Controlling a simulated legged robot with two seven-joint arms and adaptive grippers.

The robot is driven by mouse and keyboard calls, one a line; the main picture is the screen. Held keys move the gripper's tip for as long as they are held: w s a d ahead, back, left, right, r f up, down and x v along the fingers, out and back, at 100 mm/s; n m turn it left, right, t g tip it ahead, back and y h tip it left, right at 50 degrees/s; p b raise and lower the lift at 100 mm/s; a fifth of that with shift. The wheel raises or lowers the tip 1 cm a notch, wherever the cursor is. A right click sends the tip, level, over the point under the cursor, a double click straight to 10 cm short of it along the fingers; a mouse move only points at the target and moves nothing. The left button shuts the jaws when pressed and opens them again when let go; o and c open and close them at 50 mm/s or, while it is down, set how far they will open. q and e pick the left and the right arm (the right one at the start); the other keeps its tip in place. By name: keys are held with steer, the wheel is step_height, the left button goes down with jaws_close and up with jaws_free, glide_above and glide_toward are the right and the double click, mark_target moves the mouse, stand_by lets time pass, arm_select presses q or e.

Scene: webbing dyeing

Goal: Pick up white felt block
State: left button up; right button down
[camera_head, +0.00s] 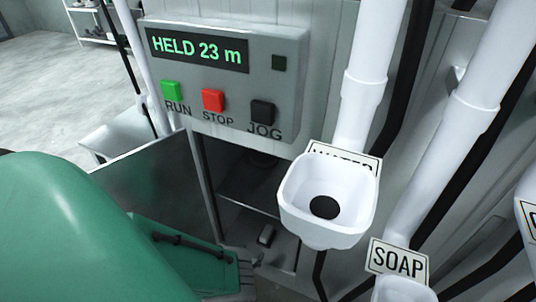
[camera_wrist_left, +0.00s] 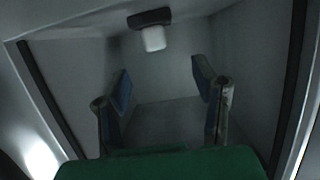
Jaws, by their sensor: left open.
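The white felt block (camera_wrist_left: 154,39) shows in the left wrist view, small and pale with a dark strip or backing (camera_wrist_left: 151,17) against it. It sits inside a dim grey compartment, beyond my fingertips. My right gripper is not in view.
An open door panel (camera_head: 150,190) stands left of the compartment, close to my green left arm. A control box (camera_head: 225,85) reading "HELD 23 m" is above. A white funnel (camera_head: 325,205) juts out at the right, with a SOAP funnel (camera_head: 402,290) lower down.

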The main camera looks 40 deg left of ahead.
mark_target(264, 236)
arm_select(q)
steer(key=b+x, duration=0.2)
steer(key=x, duration=0.4)
steer(key=shift+w+d+b, duration=0.15)
steer(key=shift+b, duration=0.15)
steer(key=shift+w+a+f, duration=0.15)
steer(key=shift+w+a, duration=0.15)
steer(key=shift+w, duration=0.2)
steer(key=x, duration=0.1)
steer(key=b+x, duration=0.2)
steer(key=shift+w+d, duration=0.25)
steer(key=shift+w, duration=0.1)
steer(key=shift+w+a+b, duration=0.1)
steer(key=shift+w+b, duration=0.3)
steer(key=shift+w, duration=0.2)
steer(key=shift+a, duration=0.1)
steer(key=shift+c, duration=1.1)
jaws_close()
